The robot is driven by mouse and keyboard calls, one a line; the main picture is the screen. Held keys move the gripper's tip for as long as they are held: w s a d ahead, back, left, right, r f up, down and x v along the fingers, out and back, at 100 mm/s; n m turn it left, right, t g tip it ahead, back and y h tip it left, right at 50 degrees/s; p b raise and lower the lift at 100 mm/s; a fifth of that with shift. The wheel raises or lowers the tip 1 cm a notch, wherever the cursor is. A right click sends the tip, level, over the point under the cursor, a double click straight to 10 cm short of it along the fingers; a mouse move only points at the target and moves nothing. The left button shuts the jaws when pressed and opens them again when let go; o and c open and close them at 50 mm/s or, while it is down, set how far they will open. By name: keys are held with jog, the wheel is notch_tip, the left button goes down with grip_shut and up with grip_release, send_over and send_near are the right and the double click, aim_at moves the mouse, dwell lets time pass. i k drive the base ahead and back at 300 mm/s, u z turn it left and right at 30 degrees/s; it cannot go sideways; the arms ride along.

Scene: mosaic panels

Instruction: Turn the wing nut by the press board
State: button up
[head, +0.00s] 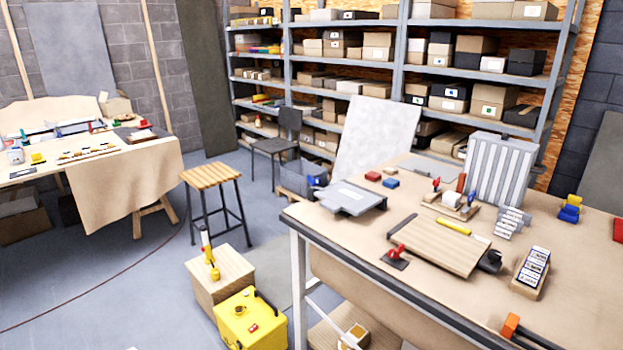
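A flat wooden board (440,246) lies on the workbench at right and may be the press board. A small red upright piece on a dark base (396,257) stands at its near left corner. A dark rounded fitting (490,262) sits at its right end. I cannot tell whether either is the wing nut; both are small in this view. A grey flat plate (352,198) with a dark edge lies farther left on the bench. My gripper is not in view.
The workbench (570,285) also holds a yellow bar (453,227), a ribbed grey panel (500,170), a block of labelled pieces (531,268) and an orange-ended tool (511,325). A stool (211,178), wooden box (220,275) and yellow case (250,318) stand left of it. Open floor lies farther left.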

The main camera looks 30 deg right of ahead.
aim_at(313, 182)
jog(key=u, duration=0.05)
jog(key=i, duration=0.95)
jog(key=z, duration=0.05)
